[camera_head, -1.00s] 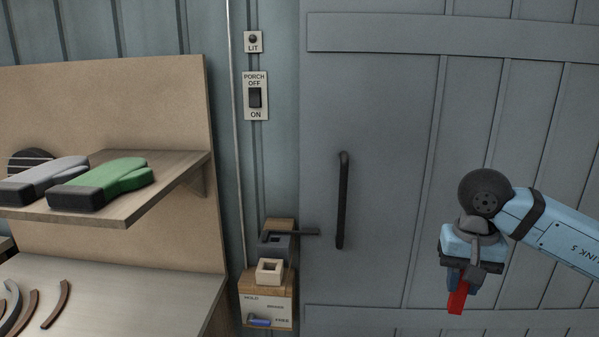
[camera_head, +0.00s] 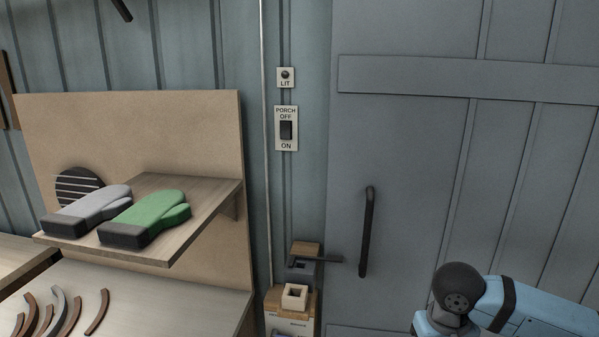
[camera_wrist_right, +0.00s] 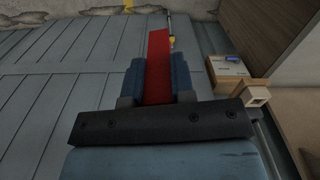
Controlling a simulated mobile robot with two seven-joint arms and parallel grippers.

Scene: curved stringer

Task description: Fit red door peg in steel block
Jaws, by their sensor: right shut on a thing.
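The red door peg (camera_wrist_right: 159,52) is held between the two blue fingers of my right gripper (camera_wrist_right: 158,82) in the right wrist view, and it sticks out past the fingertips. In the head view only my right wrist (camera_head: 452,300) shows at the bottom edge; its fingers and the peg are out of frame. The dark grey steel block (camera_head: 300,271) sits on a wooden stand beside the door, with a dark lever reaching right from it. The gripper is apart from it, to the right. My left gripper is not in view.
A cream block with a square hole (camera_head: 295,297) stands in front of the steel block. The grey door (camera_head: 410,130) has a dark vertical handle (camera_head: 366,232). A wooden shelf (camera_head: 205,225) with grey and green mitts (camera_head: 147,218) is at left, above a bench with curved strips.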

